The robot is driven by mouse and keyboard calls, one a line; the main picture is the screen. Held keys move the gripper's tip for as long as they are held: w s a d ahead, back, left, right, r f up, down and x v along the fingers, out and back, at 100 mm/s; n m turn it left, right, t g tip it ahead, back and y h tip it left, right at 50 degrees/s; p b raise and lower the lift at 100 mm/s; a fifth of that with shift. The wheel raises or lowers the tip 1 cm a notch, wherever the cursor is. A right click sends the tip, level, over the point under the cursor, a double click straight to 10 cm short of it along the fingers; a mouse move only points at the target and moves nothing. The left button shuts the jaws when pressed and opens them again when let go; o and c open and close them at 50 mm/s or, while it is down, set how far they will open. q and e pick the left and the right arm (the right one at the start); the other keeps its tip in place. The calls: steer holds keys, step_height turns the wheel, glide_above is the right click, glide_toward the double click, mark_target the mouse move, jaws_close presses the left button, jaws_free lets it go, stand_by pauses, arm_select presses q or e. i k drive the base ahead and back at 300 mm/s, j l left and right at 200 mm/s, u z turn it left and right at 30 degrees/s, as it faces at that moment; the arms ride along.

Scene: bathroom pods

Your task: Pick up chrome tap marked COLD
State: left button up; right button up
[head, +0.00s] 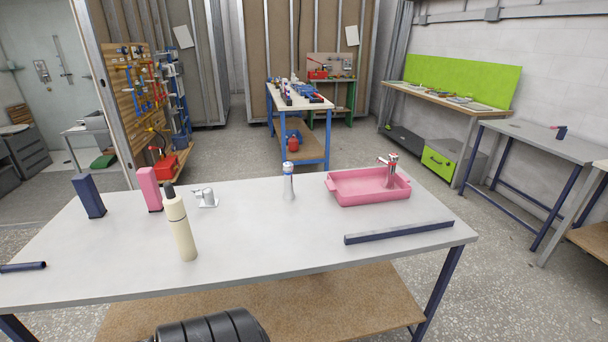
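An upright chrome tap (289,182) with a blue band near its top stands on the grey-white table (330,246), just left of the pink tray (367,187). A second chrome tap (391,172) with red on its top stands in that tray. A small, low chrome fitting (206,198) lies farther left on the table. The word COLD is too small to read on any of them; only the blue and red colours show. Neither of my grippers is in view.
A cream bottle (181,228) with a black top stands at the front left. A dark blue block (89,196) and a pink block (150,189) stand behind it. A dark blue bar (398,233) lies at the front right, a dark tube (22,267) at far left. The table's middle is clear.

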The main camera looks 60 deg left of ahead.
mark_target(289, 195)
steer(key=u, duration=2.05)
steer(key=k+l+z, duration=0.15)
steer(key=i+l, duration=0.05)
